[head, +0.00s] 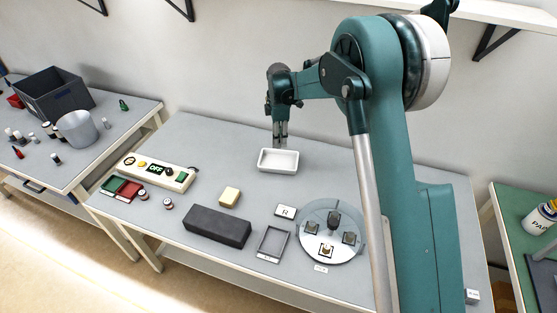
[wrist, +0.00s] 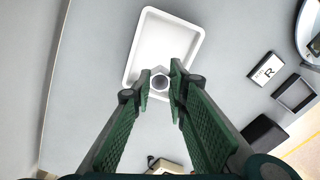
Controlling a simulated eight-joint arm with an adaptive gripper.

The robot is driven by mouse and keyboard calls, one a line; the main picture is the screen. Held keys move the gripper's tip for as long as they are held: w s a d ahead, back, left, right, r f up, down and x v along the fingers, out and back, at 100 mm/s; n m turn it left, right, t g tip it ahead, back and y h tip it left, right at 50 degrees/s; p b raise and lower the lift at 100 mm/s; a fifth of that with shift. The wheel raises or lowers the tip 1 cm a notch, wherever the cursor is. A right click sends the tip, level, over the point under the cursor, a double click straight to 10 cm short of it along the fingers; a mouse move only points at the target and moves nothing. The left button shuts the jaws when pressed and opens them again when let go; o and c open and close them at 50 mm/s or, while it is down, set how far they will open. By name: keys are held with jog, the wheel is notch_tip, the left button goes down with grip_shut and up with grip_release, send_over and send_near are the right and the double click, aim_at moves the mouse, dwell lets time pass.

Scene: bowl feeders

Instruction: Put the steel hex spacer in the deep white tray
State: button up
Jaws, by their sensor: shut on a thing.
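The deep white tray (head: 278,167) stands on the grey bench beneath my gripper. In the wrist view the tray (wrist: 140,50) is upright with a bare floor. In the head view my gripper (head: 281,143) points down at the tray's back edge, and the spacer cannot be made out there.
A cream control panel (head: 158,172) is at left. The bench right behind the tray is clear.

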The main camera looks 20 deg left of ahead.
jog(key=shift+f, duration=0.1)
send_over(279, 164)
jog(key=shift+a+f, duration=0.1)
jog(key=shift+f, duration=2.9)
jog(key=shift+f+b, duration=0.35)
jog(key=shift+f, duration=1.5)
jog(key=shift+f, duration=0.2)
jog(key=o, duration=0.9)
jog(key=shift+r, duration=0.2)
notch_tip(279, 164, up, 12)
jog(key=shift+p, duration=0.4)
